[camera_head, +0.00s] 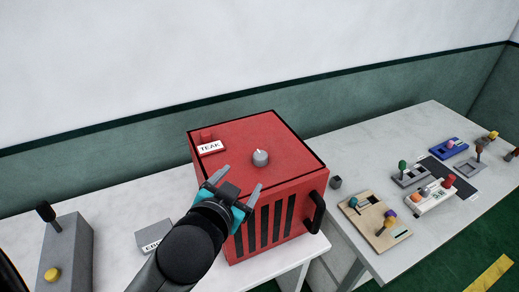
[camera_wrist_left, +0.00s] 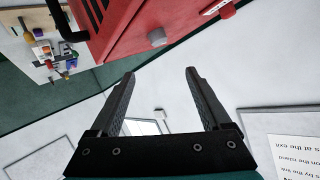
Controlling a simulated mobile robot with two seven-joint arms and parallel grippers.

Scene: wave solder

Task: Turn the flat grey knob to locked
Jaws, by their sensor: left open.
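The grey knob (camera_head: 260,157) stands on top of the red box (camera_head: 285,140), with a small light mark on its top. It also shows in the left wrist view (camera_wrist_left: 156,37), beyond the fingertips. My left gripper (camera_head: 238,181) is open and empty, in front of the box's near top edge in the head view, and apart from the knob. Its two dark fingers (camera_wrist_left: 160,73) point toward the box in the wrist view. Which position the mark stands for cannot be read. My right gripper is not in view.
A white label reading "TEAK" (camera_head: 210,148) and a red block sit on the box's left top. A black handle (camera_head: 318,212) sticks out at its right. A grey lever box (camera_head: 68,255) stands left. Several small fixtures cover the right table (camera_head: 350,160).

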